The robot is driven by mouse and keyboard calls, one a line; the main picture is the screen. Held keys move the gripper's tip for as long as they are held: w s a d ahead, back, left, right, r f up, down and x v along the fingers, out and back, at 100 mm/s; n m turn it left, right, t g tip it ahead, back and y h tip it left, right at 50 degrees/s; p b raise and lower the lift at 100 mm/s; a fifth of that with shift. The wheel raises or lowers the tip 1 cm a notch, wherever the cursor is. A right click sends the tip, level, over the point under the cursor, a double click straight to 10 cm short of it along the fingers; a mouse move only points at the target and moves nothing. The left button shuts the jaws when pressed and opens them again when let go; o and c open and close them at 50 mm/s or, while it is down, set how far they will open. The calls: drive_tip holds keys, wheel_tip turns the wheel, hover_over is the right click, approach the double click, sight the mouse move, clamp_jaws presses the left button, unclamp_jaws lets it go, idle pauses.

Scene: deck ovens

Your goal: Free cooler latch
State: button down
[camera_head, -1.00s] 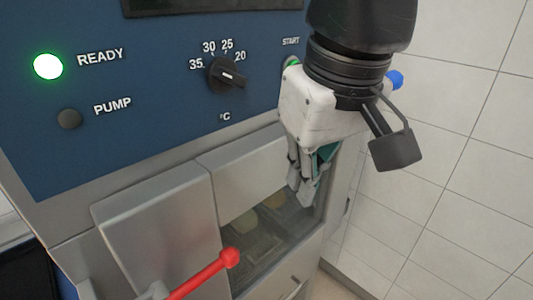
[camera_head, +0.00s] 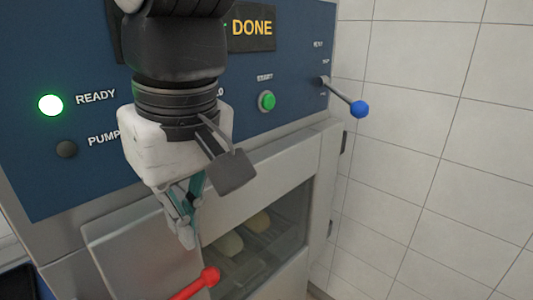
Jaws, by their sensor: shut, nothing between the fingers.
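The cooler has a blue control panel (camera_head: 60,180) above a grey front with a door whose window (camera_head: 285,228) shows pale round items on a rack inside. A lever with a red handle (camera_head: 205,280) is at the lower front, beside a raised grey metal cover (camera_head: 145,255). Whether this lever is the latch is not labelled. My gripper (camera_head: 188,243) is shut and empty, pointing down in front of the cover, above the red handle and apart from it in the picture. My arm hides the temperature dial.
The panel has a lit green READY lamp (camera_head: 50,105), a dark PUMP lamp (camera_head: 66,149), a green button (camera_head: 267,101) and a display reading DONE (camera_head: 252,28). A lever with a blue knob (camera_head: 359,109) sticks out at the right. A tiled wall (camera_head: 430,170) stands to the right.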

sight(194, 286)
drive_tip(key=f, duration=0.4)
drive_tip(key=w+a+f, duration=0.1)
drive_tip(key=f, duration=0.7)
drive_tip(key=shift+w+a, duration=0.3)
drive_tip(key=shift+a, duration=0.1)
drive_tip(key=shift+f, duration=0.3)
drive_tip(key=shift+w, duration=0.15)
drive_tip(key=shift+f+y+b, duration=0.2)
drive_tip(key=shift+y+b, duration=0.1)
drive_tip(key=shift+b, duration=0.4)
